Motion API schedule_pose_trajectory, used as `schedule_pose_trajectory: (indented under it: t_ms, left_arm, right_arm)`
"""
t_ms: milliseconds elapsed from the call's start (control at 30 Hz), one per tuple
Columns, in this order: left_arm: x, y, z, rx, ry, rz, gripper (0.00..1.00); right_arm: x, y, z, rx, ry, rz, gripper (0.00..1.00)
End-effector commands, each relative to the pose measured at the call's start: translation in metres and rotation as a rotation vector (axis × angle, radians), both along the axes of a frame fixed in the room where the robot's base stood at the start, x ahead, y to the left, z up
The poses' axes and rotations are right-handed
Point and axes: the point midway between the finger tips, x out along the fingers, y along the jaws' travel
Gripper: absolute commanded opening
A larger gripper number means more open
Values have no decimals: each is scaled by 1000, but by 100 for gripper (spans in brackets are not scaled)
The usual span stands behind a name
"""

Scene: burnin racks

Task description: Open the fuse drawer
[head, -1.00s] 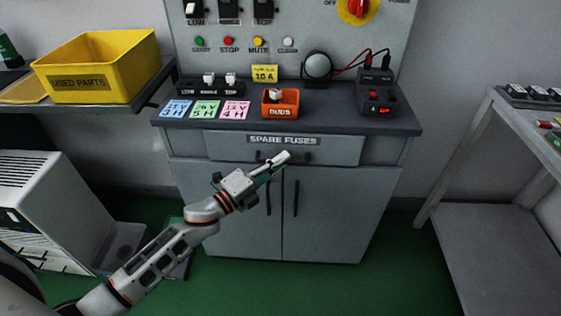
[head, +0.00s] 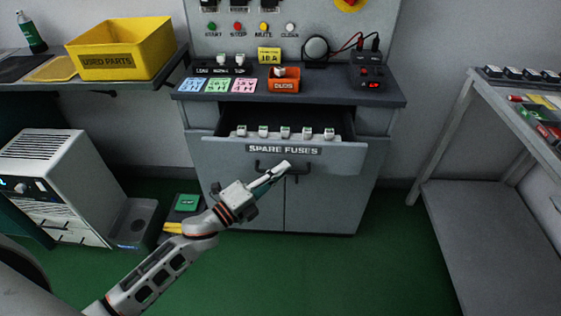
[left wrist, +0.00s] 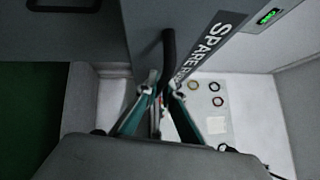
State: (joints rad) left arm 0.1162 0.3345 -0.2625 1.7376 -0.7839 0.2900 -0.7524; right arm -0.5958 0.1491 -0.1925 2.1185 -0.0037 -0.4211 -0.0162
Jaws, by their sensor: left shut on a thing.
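The spare fuses drawer (head: 338,153) stands pulled out from the grey cabinet in the head view. Several white fuses (head: 285,132) show in a row inside it. Its dark bar handle (head: 262,167) is on the front below the label. My left gripper (head: 280,170) is at the handle, shut on it. In the left wrist view the fingers (left wrist: 160,92) close around the dark handle (left wrist: 168,55), beside the label on the drawer front (left wrist: 205,55). The fingers hide part of the handle. My right gripper is not in view.
On the cabinet top (head: 340,97) stand an orange DUDS box (head: 284,85) and a black device with red display (head: 370,78). A yellow bin (head: 120,50) is on the left shelf. A white machine (head: 70,170) stands lower left, a grey table (head: 480,200) right.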

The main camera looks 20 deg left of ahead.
Motion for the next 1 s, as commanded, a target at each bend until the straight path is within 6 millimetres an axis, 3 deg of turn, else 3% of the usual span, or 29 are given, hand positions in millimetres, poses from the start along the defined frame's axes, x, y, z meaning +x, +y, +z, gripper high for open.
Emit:
schedule_pose_trajectory:
  t_ms: [300,733,767,800,1000]
  left_arm:
    - [-28,-7,1,0,-1,1,0]
    - [-31,-8,0,1,-1,1,0]
    - [-31,-8,0,1,-1,1,12]
    - [-31,-8,0,1,-1,1,15]
    - [-31,-8,0,1,-1,1,15]
  right_arm:
    - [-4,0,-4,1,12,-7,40]
    - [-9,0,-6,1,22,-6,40]
    - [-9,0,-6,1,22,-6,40]
    - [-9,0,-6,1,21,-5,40]
    - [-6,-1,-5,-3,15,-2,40]
